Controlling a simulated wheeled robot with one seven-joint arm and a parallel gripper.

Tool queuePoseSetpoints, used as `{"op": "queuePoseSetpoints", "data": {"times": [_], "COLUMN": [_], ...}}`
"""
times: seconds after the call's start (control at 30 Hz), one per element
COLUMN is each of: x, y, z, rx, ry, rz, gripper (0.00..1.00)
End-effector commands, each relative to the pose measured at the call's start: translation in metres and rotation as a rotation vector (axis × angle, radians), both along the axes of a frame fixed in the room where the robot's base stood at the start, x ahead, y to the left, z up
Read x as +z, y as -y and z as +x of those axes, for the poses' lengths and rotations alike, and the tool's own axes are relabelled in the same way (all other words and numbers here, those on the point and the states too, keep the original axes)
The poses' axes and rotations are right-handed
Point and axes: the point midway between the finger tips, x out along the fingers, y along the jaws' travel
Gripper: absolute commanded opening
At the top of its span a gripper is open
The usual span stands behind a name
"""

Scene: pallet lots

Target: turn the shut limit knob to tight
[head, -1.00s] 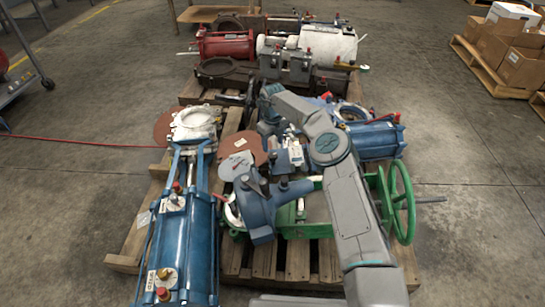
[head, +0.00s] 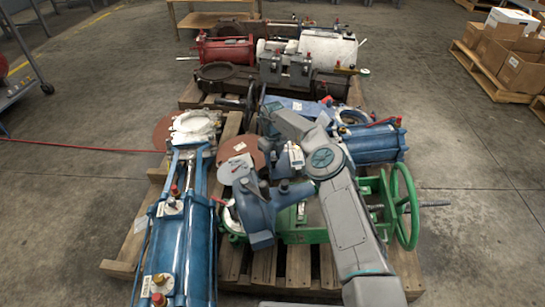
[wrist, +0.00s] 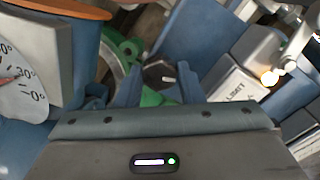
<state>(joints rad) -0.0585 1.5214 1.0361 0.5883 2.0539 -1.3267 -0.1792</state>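In the wrist view, a dark knob (wrist: 158,73) with a pale line on its face sits between the two blue fingers of my gripper (wrist: 159,82). The fingers are apart, one on each side of it; I cannot tell whether they touch it. A white label (wrist: 237,88) to the right reads partly "LIMIT". A round white dial (wrist: 22,90) with a red pointer and degree marks shows at the left. In the head view my arm reaches over the grey-blue actuator (head: 256,215); my fingertips cannot be made out there.
A green valve (head: 305,232) with a handwheel (head: 402,205) stands at right on the pallet (head: 120,268). A long blue cylinder (head: 178,245) lies at left. Red and white cylinders lie on the far pallet. Open concrete floor surrounds the pallets.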

Motion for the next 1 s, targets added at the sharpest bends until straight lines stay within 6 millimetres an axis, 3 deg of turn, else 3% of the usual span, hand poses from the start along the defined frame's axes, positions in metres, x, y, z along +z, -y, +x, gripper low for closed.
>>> {"op": "queuePoseSetpoints", "data": {"times": [0.17,0.6,1.0], "x": [0.0031,0.0014,-0.0003], "y": [-0.0002,-0.0007,-0.0007], "z": [-0.0005,-0.0012,-0.0012], "rx": [-0.044,-0.381,-0.41], "ry": [0.002,0.031,0.033], "rz": [0.001,0.005,0.005], "gripper": [0.11,0.11,0.11]}}
